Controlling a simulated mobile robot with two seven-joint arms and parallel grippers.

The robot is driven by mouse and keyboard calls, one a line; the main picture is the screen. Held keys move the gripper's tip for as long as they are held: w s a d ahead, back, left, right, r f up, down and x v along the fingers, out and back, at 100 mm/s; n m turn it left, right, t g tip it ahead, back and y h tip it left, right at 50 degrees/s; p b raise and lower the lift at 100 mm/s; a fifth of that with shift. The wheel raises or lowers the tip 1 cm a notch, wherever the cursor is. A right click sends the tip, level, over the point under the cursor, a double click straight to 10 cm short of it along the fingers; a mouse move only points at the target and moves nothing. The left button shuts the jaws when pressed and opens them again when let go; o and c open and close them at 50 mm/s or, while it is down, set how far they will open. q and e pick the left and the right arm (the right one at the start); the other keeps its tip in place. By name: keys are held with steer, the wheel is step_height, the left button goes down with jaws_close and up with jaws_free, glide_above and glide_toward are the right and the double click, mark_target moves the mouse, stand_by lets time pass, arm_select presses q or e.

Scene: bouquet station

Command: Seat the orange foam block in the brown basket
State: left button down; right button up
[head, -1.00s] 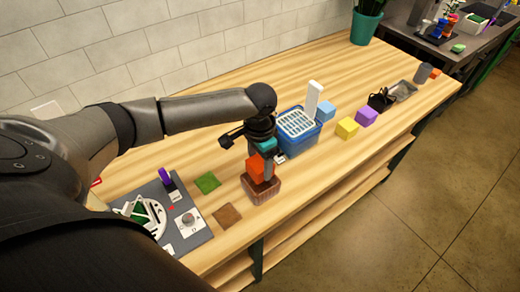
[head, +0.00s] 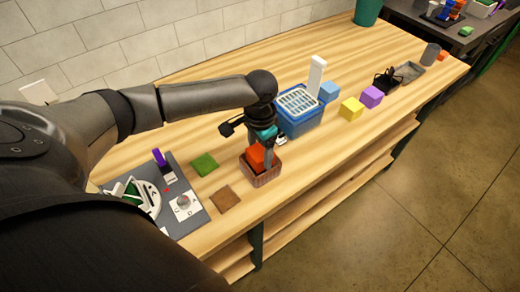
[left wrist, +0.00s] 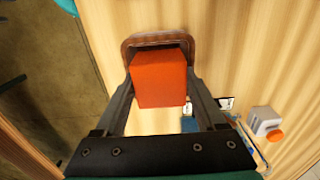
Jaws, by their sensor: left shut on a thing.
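The orange foam block (head: 255,158) is between the fingers of my left gripper (head: 262,158), which is shut on it. The brown basket (head: 265,181) stands near the front edge of the table. The block's lower part is hidden behind the basket's near wall, and its top stands above the rim. In the left wrist view, the block (left wrist: 160,80) covers most of the basket (left wrist: 127,48), whose rim shows around its far side. Whether the block touches the basket floor is hidden. My right gripper is not in view.
A blue crate (head: 301,122) stands close behind and right of the basket. A green square (head: 204,164) and a brown square (head: 225,198) lie to its left. Yellow (head: 351,108) and purple (head: 371,96) blocks are farther right.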

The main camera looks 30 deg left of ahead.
arm_select(q)
steer(key=shift+f+p, duration=0.2)
steer(key=shift+p, duration=0.3)
stand_by(0.8)
jaws_free()
stand_by(0.4)
steer(key=shift+r, duration=0.1)
step_height(320, 180, up, 7)
steer(key=p, duration=0.9)
stand_by(0.7)
steer(key=shift+s, duration=0.15)
stand_by(0.3)
